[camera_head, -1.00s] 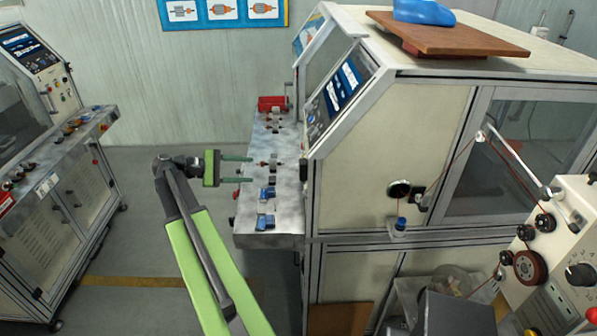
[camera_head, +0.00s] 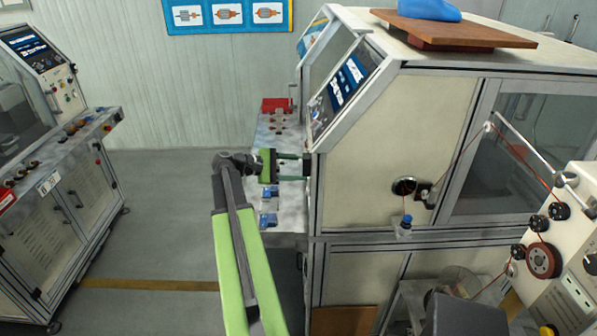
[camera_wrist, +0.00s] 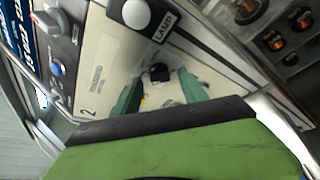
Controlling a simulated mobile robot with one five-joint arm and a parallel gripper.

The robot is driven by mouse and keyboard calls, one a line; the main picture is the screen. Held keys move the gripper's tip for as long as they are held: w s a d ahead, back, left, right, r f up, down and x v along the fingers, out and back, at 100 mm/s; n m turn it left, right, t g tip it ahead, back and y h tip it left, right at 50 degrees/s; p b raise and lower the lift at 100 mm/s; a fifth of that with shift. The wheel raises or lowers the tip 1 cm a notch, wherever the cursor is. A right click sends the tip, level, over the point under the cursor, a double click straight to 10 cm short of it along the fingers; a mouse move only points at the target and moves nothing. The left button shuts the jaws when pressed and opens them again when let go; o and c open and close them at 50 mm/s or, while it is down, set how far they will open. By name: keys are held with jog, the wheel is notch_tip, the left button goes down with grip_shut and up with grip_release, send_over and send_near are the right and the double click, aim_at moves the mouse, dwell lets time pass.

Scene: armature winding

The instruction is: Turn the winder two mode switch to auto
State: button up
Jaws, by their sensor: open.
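The winder (camera_head: 400,140) is a cream cabinet with a sloped control panel (camera_head: 342,88). My gripper (camera_head: 306,167) is at its left side, fingers pointing right, beside the cabinet edge. In the wrist view my gripper (camera_wrist: 160,92) is open and empty, its green fingers apart. A small black knob (camera_wrist: 160,72) shows just beyond and between the fingertips; I cannot tell whether they touch it. A "2" is printed on the cream panel (camera_wrist: 105,85). A grey rotary knob (camera_wrist: 50,20) is at upper left. Which knob is the mode switch, and its setting, cannot be read.
A white lamp (camera_wrist: 137,14) labelled LAMP and a blue button (camera_wrist: 57,68) are near the fingers. A metal work shelf (camera_head: 284,206) with blue fixtures lies under my gripper. Another machine (camera_head: 50,160) stands at left, with open floor between.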

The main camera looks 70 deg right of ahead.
jog(key=shift+s+d+f, duration=0.1)
jog(key=shift+s+d, duration=0.05)
jog(key=shift+d, duration=0.05)
